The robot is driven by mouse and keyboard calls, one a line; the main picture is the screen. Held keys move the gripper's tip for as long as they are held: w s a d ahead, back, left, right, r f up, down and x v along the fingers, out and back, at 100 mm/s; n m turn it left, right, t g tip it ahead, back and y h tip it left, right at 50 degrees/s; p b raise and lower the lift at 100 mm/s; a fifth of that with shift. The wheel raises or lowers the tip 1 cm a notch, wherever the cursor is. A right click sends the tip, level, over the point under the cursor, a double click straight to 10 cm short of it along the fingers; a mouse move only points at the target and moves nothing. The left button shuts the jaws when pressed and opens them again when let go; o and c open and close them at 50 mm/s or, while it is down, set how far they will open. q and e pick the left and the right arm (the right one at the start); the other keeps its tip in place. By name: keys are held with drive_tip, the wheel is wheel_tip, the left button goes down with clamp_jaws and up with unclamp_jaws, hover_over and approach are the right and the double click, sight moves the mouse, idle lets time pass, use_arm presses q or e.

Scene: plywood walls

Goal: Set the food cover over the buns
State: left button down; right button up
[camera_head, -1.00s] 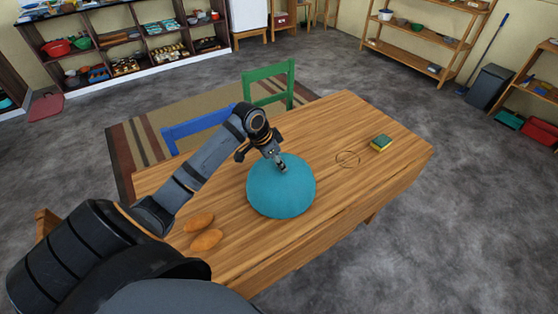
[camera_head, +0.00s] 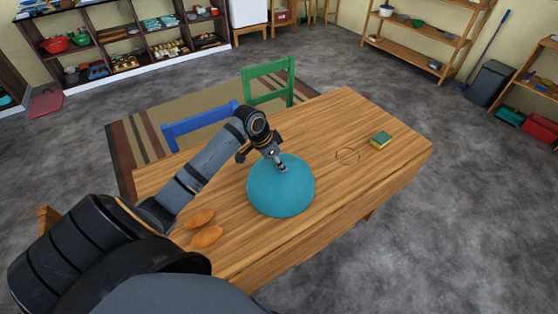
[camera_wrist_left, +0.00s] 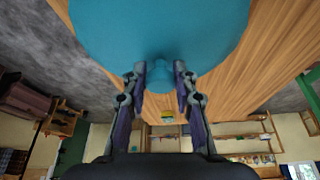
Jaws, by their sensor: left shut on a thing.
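The food cover (camera_head: 281,192) is a teal dome on the wooden table, to the right of the buns in the head view. My left gripper (camera_head: 280,165) is at its top, shut on its knob. In the left wrist view the teal dome (camera_wrist_left: 160,30) fills the top, with the knob between the fingers of the left gripper (camera_wrist_left: 160,78). Whether the cover's rim touches the table is hard to tell. My right gripper is not in view.
The tabletop right of the dome is mostly clear.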

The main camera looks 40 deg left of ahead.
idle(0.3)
use_arm(q)
drive_tip(key=shift+f+p, duration=0.15)
drive_tip(key=shift+p, duration=0.25)
drive_tip(key=c, duration=1)
unclamp_jaws()
